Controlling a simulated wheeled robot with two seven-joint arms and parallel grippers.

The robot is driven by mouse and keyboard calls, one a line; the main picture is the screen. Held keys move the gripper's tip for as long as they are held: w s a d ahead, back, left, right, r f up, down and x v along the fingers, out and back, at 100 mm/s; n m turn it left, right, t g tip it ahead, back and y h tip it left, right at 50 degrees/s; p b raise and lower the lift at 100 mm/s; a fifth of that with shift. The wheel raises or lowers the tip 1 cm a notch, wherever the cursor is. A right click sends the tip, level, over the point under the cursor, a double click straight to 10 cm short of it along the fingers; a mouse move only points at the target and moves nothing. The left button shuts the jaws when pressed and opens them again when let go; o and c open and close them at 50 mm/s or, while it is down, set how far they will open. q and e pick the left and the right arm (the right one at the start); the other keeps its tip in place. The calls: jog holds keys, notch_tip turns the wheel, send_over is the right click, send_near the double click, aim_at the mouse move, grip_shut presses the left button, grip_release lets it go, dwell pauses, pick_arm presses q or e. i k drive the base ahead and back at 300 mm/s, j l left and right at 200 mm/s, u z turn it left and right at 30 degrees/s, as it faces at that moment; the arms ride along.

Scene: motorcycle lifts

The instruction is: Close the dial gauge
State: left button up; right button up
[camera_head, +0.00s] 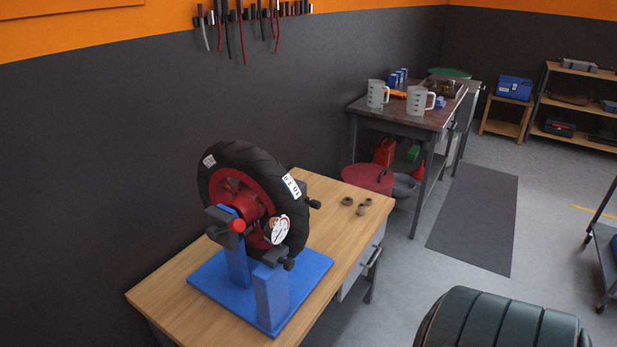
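The dial gauge (281,229) is a small white round face at the front right of a wheel with a black tyre (247,160) and red rim. It is mounted by the blue truing stand (271,293), whose blue base lies on a wooden workbench (170,309). A dark bracket with a red knob (237,225) is to the left of the gauge. The gauge is small here, and I cannot tell whether it is open or closed, or whether it touches the wheel. Neither of my grippers shows in the head view.
Several small metal parts (361,210) lie on the workbench's right side. A dark, ridged, rounded object (500,322) is at bottom right. A second table (398,112) with measuring jugs stands behind. A dark mat (478,215) lies on open floor. Tools hang on the wall.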

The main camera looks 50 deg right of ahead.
aim_at(276, 228)
jog(key=z, duration=1.35)
